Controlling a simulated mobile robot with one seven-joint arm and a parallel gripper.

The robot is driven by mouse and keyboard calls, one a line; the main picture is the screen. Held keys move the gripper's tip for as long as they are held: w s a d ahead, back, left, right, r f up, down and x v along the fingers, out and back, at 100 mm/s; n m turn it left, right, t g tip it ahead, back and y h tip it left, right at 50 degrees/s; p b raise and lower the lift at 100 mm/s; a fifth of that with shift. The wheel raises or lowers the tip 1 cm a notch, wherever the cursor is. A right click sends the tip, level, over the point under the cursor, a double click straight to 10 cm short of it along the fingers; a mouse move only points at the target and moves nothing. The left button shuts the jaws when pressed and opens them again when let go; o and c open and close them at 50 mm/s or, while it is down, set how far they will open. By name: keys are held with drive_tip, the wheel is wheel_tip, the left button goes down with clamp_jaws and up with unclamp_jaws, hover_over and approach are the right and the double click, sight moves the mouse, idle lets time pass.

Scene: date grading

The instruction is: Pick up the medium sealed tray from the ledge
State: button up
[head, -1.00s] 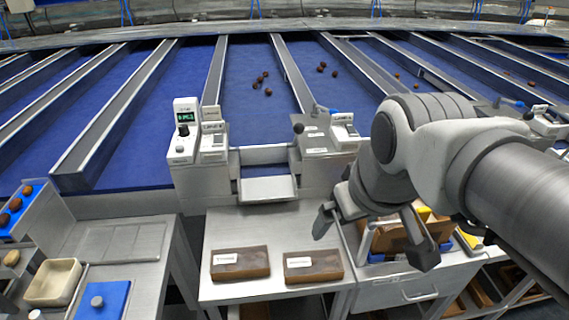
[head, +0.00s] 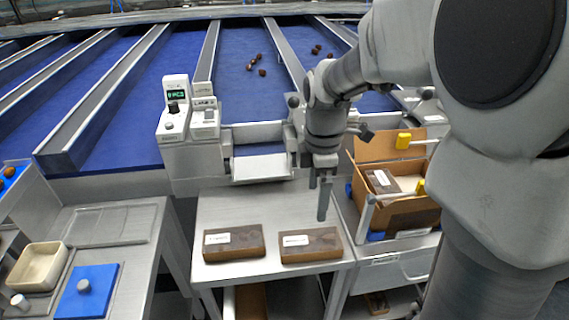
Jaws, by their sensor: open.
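Two brown sealed trays with white labels lie side by side on the steel ledge (head: 245,205): a left tray (head: 250,250) and a right tray (head: 325,250). The label print is too small to read, so I cannot tell which one is medium. My gripper (head: 318,198) points down above the ledge, over and behind the right tray. Its fingers look apart, with nothing between them. It does not appear to touch either tray.
An open cardboard box (head: 410,185) with a brown labelled tray inside stands right of the ledge. A weighing unit (head: 175,115) stands behind to the left.

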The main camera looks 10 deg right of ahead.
drive_tip(key=b, duration=0.2)
hover_over(310, 239)
drive_tip(key=f, duration=1)
drive_tip(key=shift+s+d+f, duration=0.2)
drive_tip(key=shift+d+f, duration=0.05)
drive_tip(key=shift+f, duration=0.05)
drive_tip(key=shift+w+a+f, duration=0.1)
drive_tip(key=shift+f, duration=1.25)
drive_tip(key=shift+w+a+f, duration=0.1)
drive_tip(key=shift+f, duration=1.2)
drive_tip(key=shift+c, duration=0.3)
drive_tip(key=c, duration=1.1)
